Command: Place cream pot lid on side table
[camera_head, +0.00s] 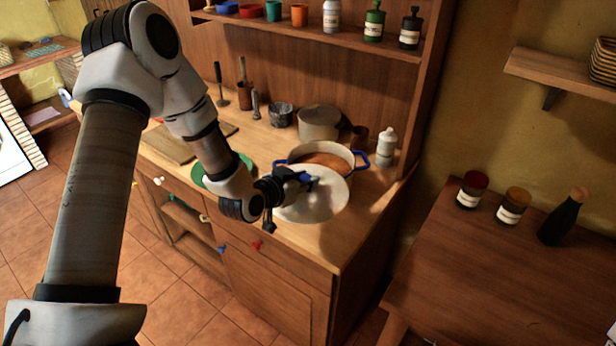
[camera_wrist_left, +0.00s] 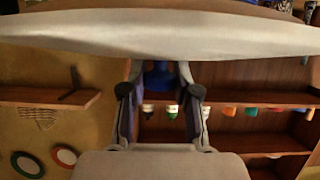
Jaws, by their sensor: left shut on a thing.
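The cream pot lid (camera_head: 318,205) is a pale round disc, tilted, just in front of the cream pot and overlapping its near side. In the left wrist view the lid (camera_wrist_left: 160,35) spans the top as a wide pale band. My left gripper (camera_head: 292,184) is shut on its blue handle (camera_wrist_left: 161,78). The cream pot (camera_head: 338,158) has blue handles, holds orange-brown contents and stands uncovered on the counter. The side table (camera_head: 470,270) is brown wood at the lower right. My right gripper is not in view.
A red-topped jar (camera_head: 472,190), an orange-topped jar (camera_head: 513,206) and a dark bottle (camera_head: 563,217) stand along the side table's back; its front is clear. A white bottle (camera_head: 386,147) and a grey pot (camera_head: 318,122) stand near the cream pot. A wall shelf (camera_head: 560,73) hangs above.

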